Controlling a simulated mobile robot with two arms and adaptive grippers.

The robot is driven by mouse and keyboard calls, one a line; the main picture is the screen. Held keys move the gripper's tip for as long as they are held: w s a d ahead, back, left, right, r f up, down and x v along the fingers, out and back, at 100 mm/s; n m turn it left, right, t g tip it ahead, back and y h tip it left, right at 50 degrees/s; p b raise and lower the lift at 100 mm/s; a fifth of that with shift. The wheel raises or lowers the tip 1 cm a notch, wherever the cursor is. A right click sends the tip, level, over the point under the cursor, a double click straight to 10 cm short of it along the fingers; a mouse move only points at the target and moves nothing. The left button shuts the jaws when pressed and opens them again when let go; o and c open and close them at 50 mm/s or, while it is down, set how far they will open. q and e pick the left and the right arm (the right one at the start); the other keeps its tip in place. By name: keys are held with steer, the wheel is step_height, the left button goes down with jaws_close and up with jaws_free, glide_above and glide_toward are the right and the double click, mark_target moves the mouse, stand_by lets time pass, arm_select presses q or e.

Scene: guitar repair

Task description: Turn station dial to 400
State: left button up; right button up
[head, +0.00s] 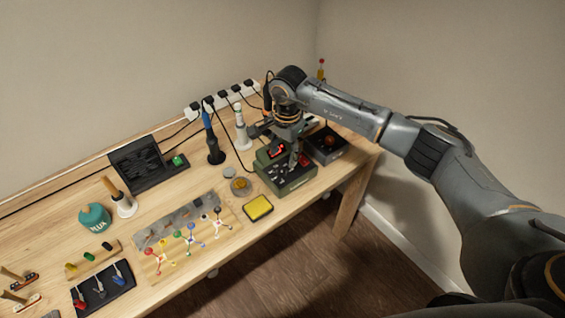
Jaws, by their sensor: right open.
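The green soldering station (288,184) stands near the right end of the wooden workbench. A small part of its display glows red (278,149), too small to read. My right gripper (289,147) comes down from above over the station's top, its fingers pointing down at the front panel. It is open, and I see nothing held in it. The gripper covers much of the panel. The dial and its setting cannot be made out, nor whether a fingertip touches it. My left gripper is not in view.
A dark box (327,146) stands close on the station's right. A yellow sponge tray (257,208) and a round tin (241,187) lie at its left front. A white power strip (223,99) with cables runs behind. The bench's front edge is close.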

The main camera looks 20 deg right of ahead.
mark_target(282, 169)
step_height(282, 169, down, 6)
steer(key=shift+w+a+r+p, duration=0.1)
steer(key=shift+w+a+p, duration=0.05)
steer(key=shift+p, duration=0.25)
jaws_close()
